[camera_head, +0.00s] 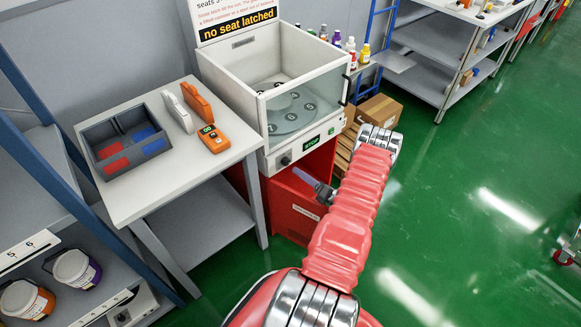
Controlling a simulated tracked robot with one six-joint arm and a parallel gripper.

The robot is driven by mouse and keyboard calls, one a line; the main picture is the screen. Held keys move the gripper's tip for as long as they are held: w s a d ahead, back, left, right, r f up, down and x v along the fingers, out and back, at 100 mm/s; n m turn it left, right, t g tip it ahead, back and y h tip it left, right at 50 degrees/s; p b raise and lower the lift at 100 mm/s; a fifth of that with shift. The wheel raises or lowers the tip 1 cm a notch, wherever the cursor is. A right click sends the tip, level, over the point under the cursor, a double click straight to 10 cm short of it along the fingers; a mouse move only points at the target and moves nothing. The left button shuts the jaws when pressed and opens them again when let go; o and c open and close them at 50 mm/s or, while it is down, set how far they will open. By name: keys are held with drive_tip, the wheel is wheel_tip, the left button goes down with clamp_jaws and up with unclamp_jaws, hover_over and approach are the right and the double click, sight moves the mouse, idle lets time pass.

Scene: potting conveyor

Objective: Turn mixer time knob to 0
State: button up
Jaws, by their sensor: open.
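The mixer (217,86) is a white box with a clear front panel and round numbered places inside. The knob (286,160) is a small dark dial at the left of its lower front strip. A green-lit display (311,142) sits to the right of the knob. The dial's setting is too small to read. My gripper (301,175) shows beside my red arm, below and right of the knob, pointing up and left towards it. It looks apart from the knob. Its jaws are open, though the fingers are small and hard to separate here.
A white table (152,202) at left holds a dark bin (104,171) with red and blue contents and an orange handheld device (214,139). A red cabinet (284,208) stands under the mixer. Cardboard boxes (381,109) lie to its right.

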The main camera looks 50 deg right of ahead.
sight(288, 164)
drive_tip(key=w, duration=0.6)
drive_tip(key=shift+w+d, duration=0.35)
drive_tip(key=shift+d, duration=0.05)
drive_tip(key=c, duration=1)
